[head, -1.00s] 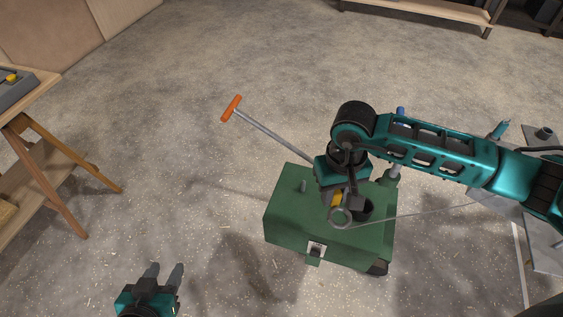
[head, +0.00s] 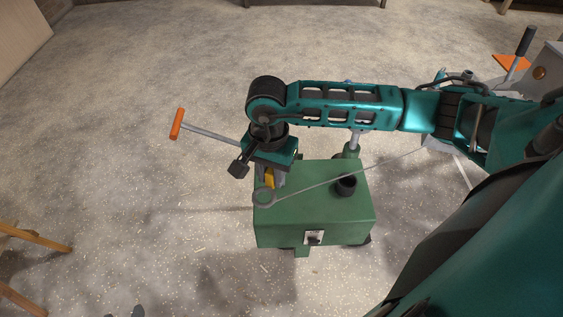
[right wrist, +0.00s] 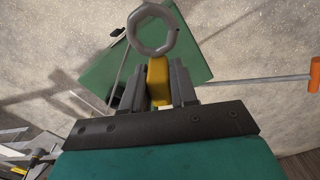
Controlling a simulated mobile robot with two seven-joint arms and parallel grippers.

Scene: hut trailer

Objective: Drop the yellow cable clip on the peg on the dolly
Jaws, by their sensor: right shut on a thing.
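My right gripper (head: 268,182) is shut on the yellow cable clip (right wrist: 158,82), which sits between its grey fingers. A grey ring (right wrist: 152,36) shows at the clip's end, and in the head view the ring (head: 264,198) is over the left part of the dolly's green top (head: 310,209). The gripper and clip hide the place where a short peg stood in the earlier view; I cannot tell whether the ring is over it or touching it. Only the fingertips of my left gripper (head: 138,312) show at the bottom edge, away from the dolly.
A black cup-like part (head: 345,186) stands on the dolly top, right of the ring. The dolly's orange T-handle (head: 177,124) sticks out to the left. A thin line runs from the ring to the upper right. A wooden trestle (head: 30,240) stands at left; floor between is clear.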

